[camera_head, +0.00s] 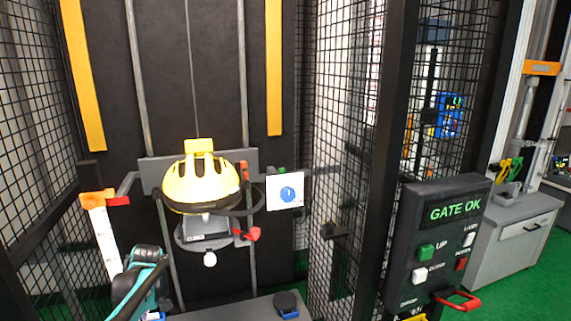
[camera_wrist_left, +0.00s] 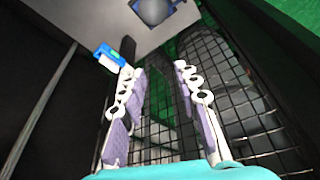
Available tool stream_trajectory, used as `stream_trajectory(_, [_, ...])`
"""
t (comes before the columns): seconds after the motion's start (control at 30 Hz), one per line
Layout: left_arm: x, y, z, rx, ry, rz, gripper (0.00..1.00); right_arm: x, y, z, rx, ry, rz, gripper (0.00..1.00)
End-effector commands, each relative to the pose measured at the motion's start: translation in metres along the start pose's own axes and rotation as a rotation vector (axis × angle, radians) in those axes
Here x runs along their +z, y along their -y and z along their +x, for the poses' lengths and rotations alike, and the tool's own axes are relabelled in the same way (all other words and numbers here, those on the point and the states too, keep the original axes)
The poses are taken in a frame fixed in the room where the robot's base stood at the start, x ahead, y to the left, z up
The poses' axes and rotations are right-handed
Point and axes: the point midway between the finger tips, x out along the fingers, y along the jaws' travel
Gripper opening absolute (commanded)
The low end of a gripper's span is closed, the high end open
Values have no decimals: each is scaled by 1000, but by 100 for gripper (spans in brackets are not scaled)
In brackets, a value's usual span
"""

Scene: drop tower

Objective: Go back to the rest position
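My left arm (camera_head: 142,282), teal and dark, reaches in at the lower left of the head view, in front of the drop tower; its fingertips cannot be made out there. In the left wrist view my left gripper (camera_wrist_left: 160,75) has its two fingers spread apart, with nothing between them. My right gripper is in neither view. A yellow helmet (camera_head: 201,184) sits on the tower's carriage, above a grey headform part (camera_head: 204,228) with a small display. A cable runs up from the yellow block on top.
Black mesh panels (camera_head: 338,130) stand beside the tower. A control box (camera_head: 440,235) reads "GATE OK". A white scale strip (camera_head: 103,238) stands left. A blue-and-white piece (camera_wrist_left: 109,57) is near the fingers. A grey cabinet (camera_head: 506,245) stands right.

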Motion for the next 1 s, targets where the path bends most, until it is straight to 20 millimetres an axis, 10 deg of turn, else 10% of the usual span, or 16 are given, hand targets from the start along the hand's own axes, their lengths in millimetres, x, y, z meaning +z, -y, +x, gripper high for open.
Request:
stream_trajectory(0.5, [143, 106, -128, 393, -47, 799, 32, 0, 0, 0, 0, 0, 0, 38])
stream_trajectory(1.0, [234, 188, -127, 650, -212, 1279, 32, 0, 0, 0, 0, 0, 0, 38])
